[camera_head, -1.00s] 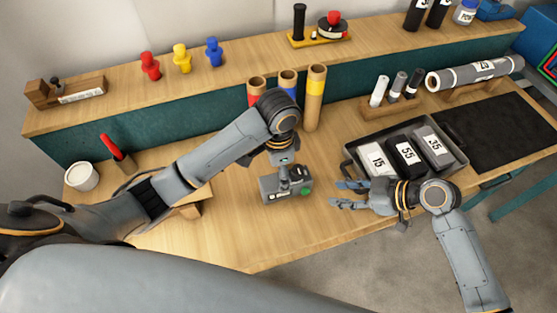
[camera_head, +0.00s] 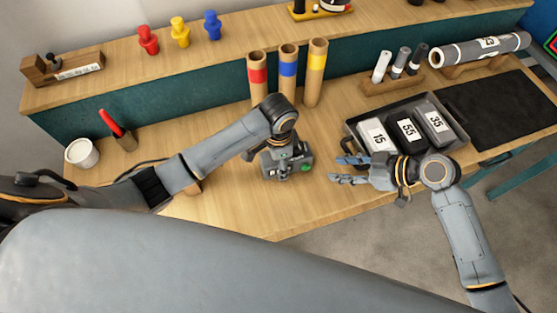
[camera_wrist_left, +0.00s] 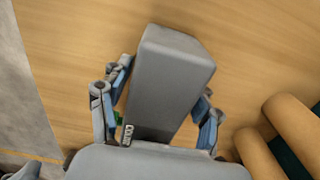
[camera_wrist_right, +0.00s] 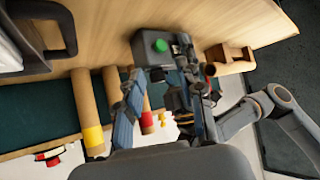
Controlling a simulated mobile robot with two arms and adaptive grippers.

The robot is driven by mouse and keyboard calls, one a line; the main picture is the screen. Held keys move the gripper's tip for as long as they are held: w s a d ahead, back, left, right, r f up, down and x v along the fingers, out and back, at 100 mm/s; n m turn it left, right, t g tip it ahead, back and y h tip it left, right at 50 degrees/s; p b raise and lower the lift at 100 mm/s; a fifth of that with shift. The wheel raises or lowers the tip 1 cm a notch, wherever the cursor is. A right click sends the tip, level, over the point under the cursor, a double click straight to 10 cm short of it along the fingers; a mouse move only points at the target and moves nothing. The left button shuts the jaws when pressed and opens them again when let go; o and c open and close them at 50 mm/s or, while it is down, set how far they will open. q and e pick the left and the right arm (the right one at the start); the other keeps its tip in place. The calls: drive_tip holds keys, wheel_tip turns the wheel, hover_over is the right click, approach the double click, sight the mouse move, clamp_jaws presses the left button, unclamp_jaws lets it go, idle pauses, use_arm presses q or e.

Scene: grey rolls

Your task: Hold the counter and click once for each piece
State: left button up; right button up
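The counter (camera_head: 305,160) is a grey box with a green button (camera_head: 306,168), standing on the bench. My left gripper (camera_head: 283,163) is over it. In the left wrist view the counter (camera_wrist_left: 170,75) is between the two fingers, with a gap showing beside the right finger, so the gripper looks open around it. Contact is unclear. My right gripper (camera_head: 350,170) is open and empty, to the right of the counter, in front of the tray. In the right wrist view the counter (camera_wrist_right: 150,40) shows beyond its fingers. Three small rolls, white to black (camera_head: 400,62), stand in a wooden rack.
A dark tray (camera_head: 352,138) holds boxes marked 15, 55 and 35. Three cardboard tubes (camera_head: 288,85) stand behind the counter. A large grey roll (camera_head: 470,50) and a black mat (camera_head: 505,115) are right. A white tub (camera_head: 82,153) and red-handled tool (camera_head: 111,122) are left.

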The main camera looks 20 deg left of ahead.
use_arm(q)
drive_tip(key=c, duration=0.7)
drive_tip(key=shift+c, duration=1.2)
use_arm(e)
drive_tip(key=shift+c, duration=0.6)
clamp_jaws()
